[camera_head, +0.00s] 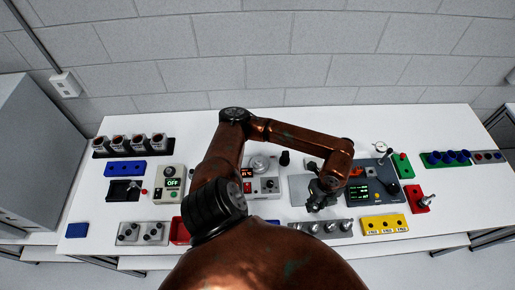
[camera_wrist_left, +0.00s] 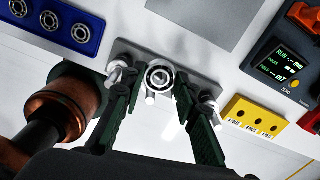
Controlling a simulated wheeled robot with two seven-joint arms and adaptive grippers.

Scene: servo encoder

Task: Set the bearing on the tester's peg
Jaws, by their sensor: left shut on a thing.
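My left gripper (camera_head: 322,200) is at the front of the table, over the rear of a grey rack with metal posts (camera_head: 325,229). In the left wrist view its two dark green fingers (camera_wrist_left: 158,88) close around a silver ring-shaped bearing (camera_wrist_left: 158,77), seen end-on in front of the rack. The bearing is too small to make out in the head view. A dark unit with a lit display (camera_head: 378,187), apparently the tester, stands just right of the gripper; its display also shows in the wrist view (camera_wrist_left: 278,67). I cannot make out its peg. My right gripper is not in view.
A blue tray (camera_wrist_left: 92,43) with several bearings lies left of the rack. A yellow block (camera_head: 384,225) with holes sits right of it. A red block (camera_head: 417,199) stands farther right. My arm hides part of the table's middle.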

